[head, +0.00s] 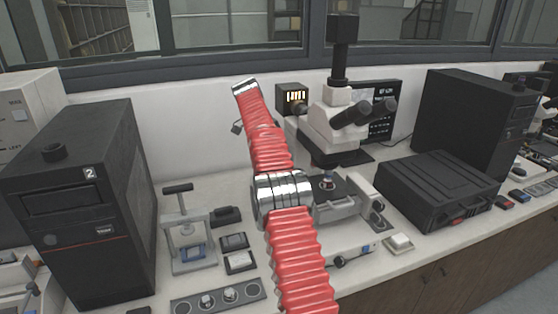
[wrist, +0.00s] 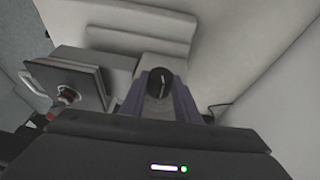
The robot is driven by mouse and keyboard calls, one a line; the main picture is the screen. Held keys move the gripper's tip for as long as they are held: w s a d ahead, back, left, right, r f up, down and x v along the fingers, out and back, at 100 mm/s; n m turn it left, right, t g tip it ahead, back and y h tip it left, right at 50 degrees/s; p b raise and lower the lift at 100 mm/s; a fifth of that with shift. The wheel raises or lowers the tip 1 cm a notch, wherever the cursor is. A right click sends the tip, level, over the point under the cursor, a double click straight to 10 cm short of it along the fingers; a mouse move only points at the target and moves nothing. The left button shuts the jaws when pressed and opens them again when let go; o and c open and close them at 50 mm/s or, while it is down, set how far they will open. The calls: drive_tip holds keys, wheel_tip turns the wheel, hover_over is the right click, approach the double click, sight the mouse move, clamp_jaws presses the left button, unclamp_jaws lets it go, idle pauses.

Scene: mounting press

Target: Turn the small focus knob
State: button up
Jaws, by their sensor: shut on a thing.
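The small focus knob (wrist: 160,83) is a round black knob with a pale line across its face, on the white microscope base in the wrist view. My gripper (wrist: 161,90) has its two grey-purple fingers on either side of it, shut on the knob. The line on the knob stands nearly upright in the picture. The white microscope (head: 338,122) with black eyepieces stands on the bench in the head view. My red arm covers part of the bench there, and I cannot make out the gripper or the knob in that view.
The dark stage plate (wrist: 75,78) with a red-ringed piece is left of the fingers in the wrist view. A black case (head: 437,190) stands right of the microscope. A black tower (head: 85,200) and a small press (head: 190,235) stand on the left.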

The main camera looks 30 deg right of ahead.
drive_tip(key=shift+w+d+r, duration=0.1)
drive_tip(key=shift+r, duration=0.1)
drive_tip(key=o, duration=1.1)
drive_tip(key=shift+f, duration=0.1)
drive_tip(key=shift+c, duration=0.2)
